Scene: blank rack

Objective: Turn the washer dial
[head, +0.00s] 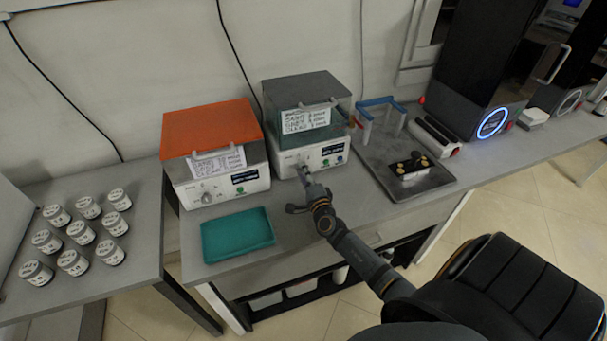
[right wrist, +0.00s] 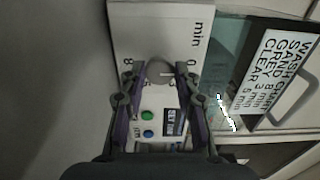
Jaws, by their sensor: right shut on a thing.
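Printed numbers and "min" show around the dial. Green and blue buttons (right wrist: 148,123) and a small dark display (right wrist: 174,122) lie beside it. My left gripper is not in view.
A similar orange-lidded machine (head: 208,125) with its own dial (head: 206,198) stands to the left. A teal tray (head: 237,236) lies in front of it. Several lidded jars (head: 81,232) stand on the left table.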

